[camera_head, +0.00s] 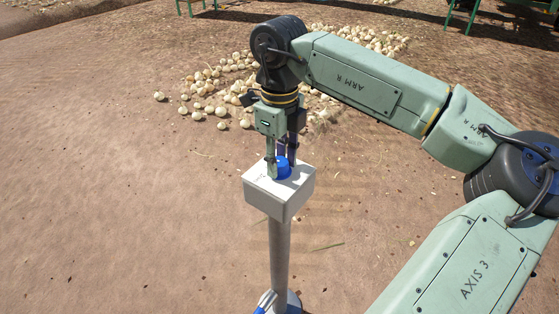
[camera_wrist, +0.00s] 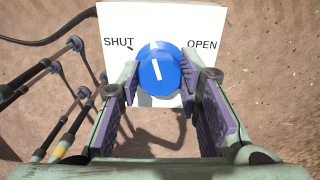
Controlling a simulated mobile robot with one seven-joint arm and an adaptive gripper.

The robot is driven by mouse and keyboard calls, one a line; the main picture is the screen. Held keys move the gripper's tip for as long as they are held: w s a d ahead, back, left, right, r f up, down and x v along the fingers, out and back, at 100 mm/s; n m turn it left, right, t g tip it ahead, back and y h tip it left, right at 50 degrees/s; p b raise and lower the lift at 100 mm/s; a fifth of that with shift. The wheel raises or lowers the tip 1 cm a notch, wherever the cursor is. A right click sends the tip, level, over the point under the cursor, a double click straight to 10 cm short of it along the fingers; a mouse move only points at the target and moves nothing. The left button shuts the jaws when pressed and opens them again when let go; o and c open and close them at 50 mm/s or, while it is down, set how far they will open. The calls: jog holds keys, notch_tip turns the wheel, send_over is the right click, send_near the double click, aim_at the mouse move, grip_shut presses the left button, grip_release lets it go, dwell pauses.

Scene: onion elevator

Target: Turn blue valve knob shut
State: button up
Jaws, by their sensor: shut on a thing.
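The blue valve knob (camera_head: 284,171) sits on top of a white box (camera_head: 279,193) on a grey post. In the wrist view the round knob (camera_wrist: 158,86) carries a short white line, tilted slightly left of straight up, between the printed words SHUT on the left and OPEN on the right. A small black tick (camera_wrist: 130,47) lies by SHUT. My gripper (camera_head: 281,163) points down from above, its fingers on either side of the knob and shut on it. The wrist view shows the gripper (camera_wrist: 161,75) with purple finger pads; the contact is partly hidden by the fingertips.
Many pale onions (camera_head: 215,95) lie on the brown soil behind the post. Green metal frames (camera_head: 470,15) stand at the back. Dark rods or pipes (camera_wrist: 60,115) show at left in the wrist view. The soil left of the post is open.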

aim_at(279, 162)
jog(key=n, duration=0.4)
jog(key=shift+n, duration=0.3)
jog(key=shift+n+b, duration=0.4)
jog(key=shift+n, duration=1.5)
jog(key=o, duration=1.1)
jog(key=shift+o, duration=0.2)
notch_tip(279, 162, up, 12)
